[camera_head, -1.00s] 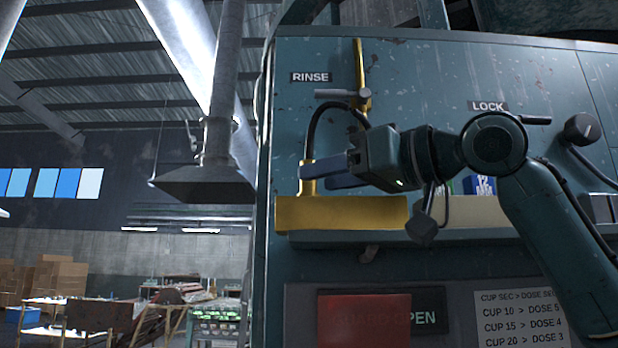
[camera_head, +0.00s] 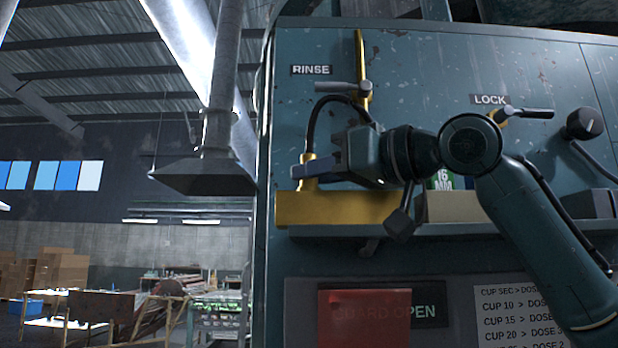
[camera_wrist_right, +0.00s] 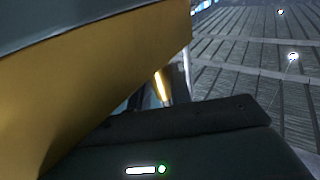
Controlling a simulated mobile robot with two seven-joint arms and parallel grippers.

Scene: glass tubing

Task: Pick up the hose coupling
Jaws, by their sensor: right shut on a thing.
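The hose coupling (camera_head: 309,160) is a small brass-yellow upright piece at the lower end of a black hose (camera_head: 315,115). It stands at the left end of a yellow block (camera_head: 335,208) on the machine front. My right gripper (camera_head: 309,172) reaches it from the right, and its blue-grey fingers are shut on the coupling, hiding its middle. I cannot tell whether the coupling is clear of the block. The right wrist view shows a large yellow surface (camera_wrist_right: 100,75) close by and dark gripper parts below. My left gripper is not in view.
A ledge (camera_head: 440,231) runs under the block. Above are a RINSE lever (camera_head: 342,88) and a LOCK lever (camera_head: 520,113). A green-and-white box (camera_head: 443,180) stands behind my right arm. A red flap (camera_head: 364,318) hangs below. A metal hood (camera_head: 205,176) hangs at left.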

